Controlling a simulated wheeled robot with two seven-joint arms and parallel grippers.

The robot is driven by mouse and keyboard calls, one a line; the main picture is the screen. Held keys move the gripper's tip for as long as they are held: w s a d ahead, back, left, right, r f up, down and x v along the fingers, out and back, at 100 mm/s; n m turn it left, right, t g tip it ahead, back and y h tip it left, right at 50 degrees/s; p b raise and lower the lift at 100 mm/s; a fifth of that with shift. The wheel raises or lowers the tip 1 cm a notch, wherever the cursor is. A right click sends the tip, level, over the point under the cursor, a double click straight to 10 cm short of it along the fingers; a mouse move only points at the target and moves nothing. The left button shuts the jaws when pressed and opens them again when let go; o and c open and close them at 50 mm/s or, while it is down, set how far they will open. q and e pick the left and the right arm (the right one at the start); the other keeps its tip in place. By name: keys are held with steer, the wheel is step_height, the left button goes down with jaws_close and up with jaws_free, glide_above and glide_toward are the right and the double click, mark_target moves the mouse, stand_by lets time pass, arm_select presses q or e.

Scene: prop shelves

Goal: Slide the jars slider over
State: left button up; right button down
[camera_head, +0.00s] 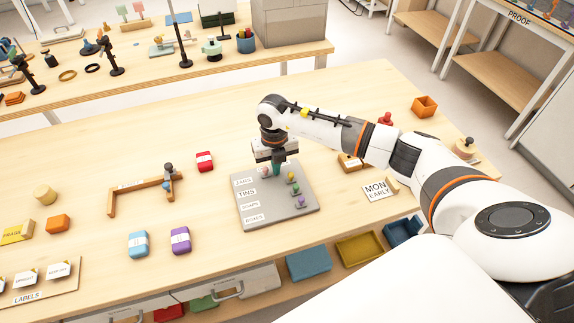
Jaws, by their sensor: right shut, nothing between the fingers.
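A grey board (275,212) lies on the near table with row labels down its left side, the top one reading JARS (243,181). The jars row has a pinkish knob (265,173) near the middle of the board. The yellow-green knob (291,178), green knob (296,190) and purple knob (301,202) of the lower rows sit further right. My right gripper (277,170) is shut and empty, pointing down at the jars row just right of the pinkish knob. I cannot tell if it touches the knob. My left gripper is not in view.
A red block (205,161), blue block (138,244) and purple block (180,240) lie left of the board. A wooden bracket (140,189) stands further left. A MON EARLY card (378,190) lies to the right. Bare table surrounds the board's left side.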

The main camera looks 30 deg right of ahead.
step_height(320, 180, up, 7)
steer(key=p, duration=0.5)
stand_by(0.3)
stand_by(0.4)
